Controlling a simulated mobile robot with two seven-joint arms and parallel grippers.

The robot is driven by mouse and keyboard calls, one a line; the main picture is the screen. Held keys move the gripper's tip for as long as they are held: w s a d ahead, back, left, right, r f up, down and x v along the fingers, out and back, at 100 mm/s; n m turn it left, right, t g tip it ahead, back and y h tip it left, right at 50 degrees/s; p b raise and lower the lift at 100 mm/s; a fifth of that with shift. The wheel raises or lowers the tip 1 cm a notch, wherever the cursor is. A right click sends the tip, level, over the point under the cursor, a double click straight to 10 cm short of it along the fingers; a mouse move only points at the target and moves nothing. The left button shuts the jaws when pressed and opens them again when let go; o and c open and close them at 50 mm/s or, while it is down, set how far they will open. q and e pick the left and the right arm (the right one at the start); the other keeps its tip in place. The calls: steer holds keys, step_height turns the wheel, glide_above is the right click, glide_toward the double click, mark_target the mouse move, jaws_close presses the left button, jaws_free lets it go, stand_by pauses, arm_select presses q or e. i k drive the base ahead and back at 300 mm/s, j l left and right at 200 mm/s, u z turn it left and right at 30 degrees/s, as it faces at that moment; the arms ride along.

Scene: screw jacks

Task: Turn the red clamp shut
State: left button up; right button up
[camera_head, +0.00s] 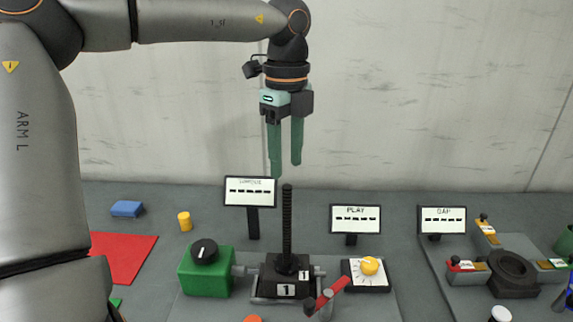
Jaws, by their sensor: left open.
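A red lever (334,292), which looks like the red clamp, sits at the front right of a black screw jack base (287,265) and slants up to the right. Its grey pivot and a darker stub show at its lower left. The jack's black threaded spindle (287,220) stands upright from the base. My left gripper (286,168) hangs above the spindle with its green fingers pointing down. It is open and empty, well above the red lever. My right gripper is not in view.
A green box with a black knob (207,271) stands left of the jack, and a yellow knob on a dial plate (369,266) stands right. Small sign stands (355,219) rise behind. Another black fixture (513,274) is at right. A red mat (122,256) lies left.

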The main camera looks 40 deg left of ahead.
mark_target(310, 306)
steer(key=k, duration=1.5)
